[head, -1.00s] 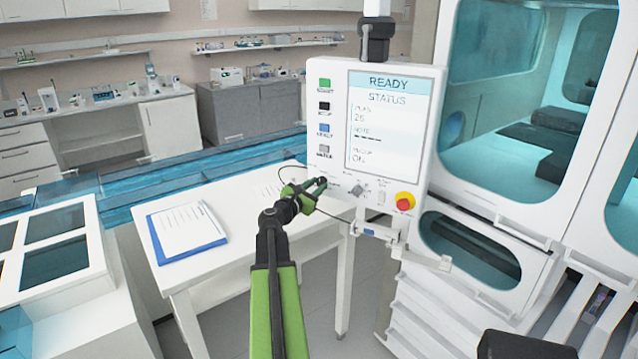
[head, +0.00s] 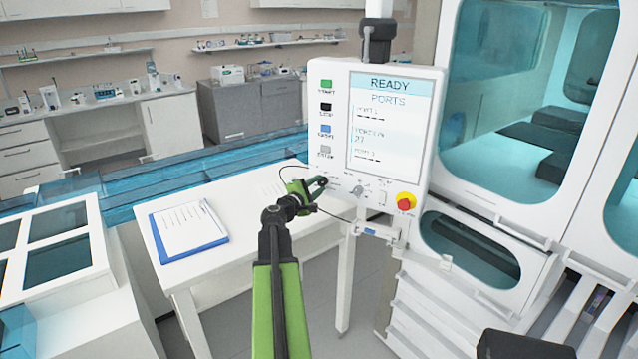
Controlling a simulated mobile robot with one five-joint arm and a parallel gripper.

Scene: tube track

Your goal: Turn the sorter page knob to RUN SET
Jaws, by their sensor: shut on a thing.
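The sorter's white control panel (head: 435,110) hangs upright, and its screen (head: 388,130) reads READY with a PORTS page below. My green and black gripper (head: 320,187) is at the panel's lower left corner. Its jaws are shut on the page knob, which the fingers mostly hide, so its pointer cannot be read. A second grey knob (head: 358,190) sits just right of the jaws, clear of them. The small labels around the knobs are too small to read.
A red stop button on a yellow base (head: 405,202) is right of the knobs. Coloured buttons (head: 326,107) line the panel's left side. A white table (head: 255,220) with a blue clipboard (head: 188,230) stands behind my arm. The glazed sorter cabinet (head: 520,215) is at right.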

